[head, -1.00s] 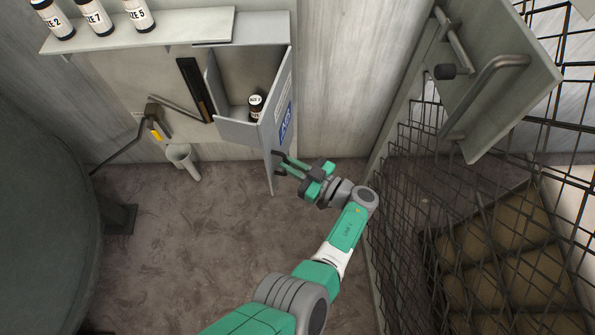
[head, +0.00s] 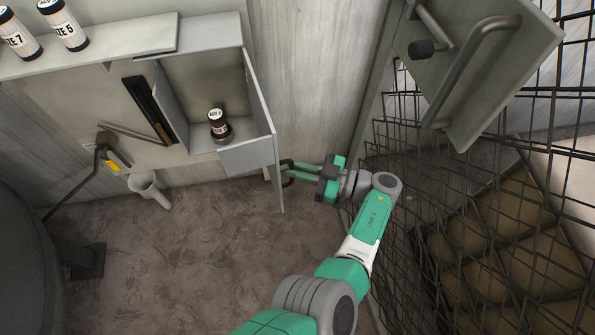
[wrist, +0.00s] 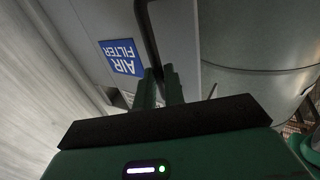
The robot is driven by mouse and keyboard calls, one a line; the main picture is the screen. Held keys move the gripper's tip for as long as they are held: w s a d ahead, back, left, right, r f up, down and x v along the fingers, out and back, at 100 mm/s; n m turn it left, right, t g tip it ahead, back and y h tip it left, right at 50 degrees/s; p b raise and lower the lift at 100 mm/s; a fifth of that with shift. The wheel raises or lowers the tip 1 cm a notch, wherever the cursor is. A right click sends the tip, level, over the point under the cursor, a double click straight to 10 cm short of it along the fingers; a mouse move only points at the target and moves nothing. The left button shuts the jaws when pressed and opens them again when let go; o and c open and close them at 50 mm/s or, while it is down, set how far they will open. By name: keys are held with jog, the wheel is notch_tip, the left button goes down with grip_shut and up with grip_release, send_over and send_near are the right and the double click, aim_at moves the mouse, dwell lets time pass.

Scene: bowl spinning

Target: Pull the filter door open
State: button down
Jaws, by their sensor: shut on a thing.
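The filter door (head: 262,115) stands swung out at the right side of a grey wall cabinet and shows as a narrow, nearly edge-on panel in the head view. In the wrist view its grey face (wrist: 182,35) carries a blue AIR FILTER label (wrist: 122,57) and a dark bar handle (wrist: 147,35). My gripper (head: 287,172) is on the right side of the door, low down, with its fingers shut on the handle. In the wrist view the green fingers (wrist: 160,85) meet the handle's lower end. The exact grip is partly hidden.
A small labelled bottle (head: 218,124) stands inside the open cabinet (head: 205,82). Labelled jars (head: 63,25) stand on the shelf (head: 110,48) above left. A wire mesh fence (head: 440,170) and a handled grey panel (head: 490,65) lie close right of my arm.

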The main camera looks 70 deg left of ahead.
aim_at(292, 161)
jog(key=shift+s+a, duration=0.15)
jog(key=c, duration=1.8)
grip_release()
jog(key=shift+a, duration=0.1)
jog(key=o, duration=0.3)
jog(key=shift+s+a+r, duration=0.15)
jog(key=shift+a, duration=0.6)
jog(key=r+p, duration=0.1)
jog(key=p, duration=0.1)
jog(key=d+r+p, duration=0.1)
jog(key=r+p, duration=0.1)
jog(key=s+d+r+p, duration=0.1)
jog(key=r+p, duration=0.1)
jog(key=shift+s+d+p, duration=4.45)
jog(key=shift+s+d, duration=0.5)
jog(key=shift+d, duration=0.25)
